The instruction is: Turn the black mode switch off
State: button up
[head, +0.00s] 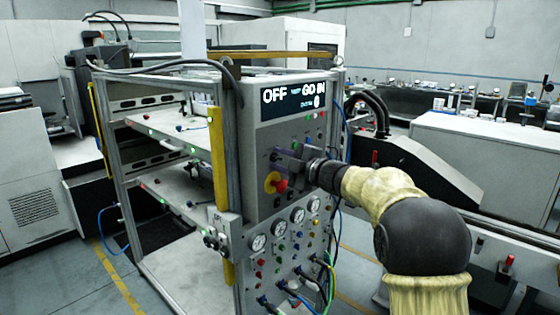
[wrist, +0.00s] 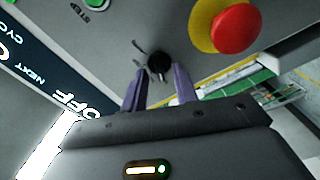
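The black mode switch (wrist: 158,66) is a dark round knob on the grey control panel, seen in the wrist view just beyond my fingertips. My gripper (wrist: 160,85) has its two purple fingers spread apart, one on each side of the knob's near edge. Whether they touch it cannot be told. In the head view my gripper (head: 285,160) is at the panel face and its body hides the knob. The panel's display (head: 293,96) reads OFF at its left and GO IN at its right.
A red emergency button on a yellow disc (wrist: 232,28) sits close to the knob; it also shows in the head view (head: 275,183). Gauges (head: 258,242), small coloured buttons and hoses lie below. A yellow upright (head: 218,160) stands left of the panel.

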jog(key=shift+s, duration=0.15)
jog(key=shift+s+d, duration=0.1)
jog(key=shift+d, duration=0.1)
jog(key=b+v, duration=0.2)
jog(key=v, duration=1.5)
jog(key=shift+b, duration=0.4)
jog(key=shift+a, duration=0.1)
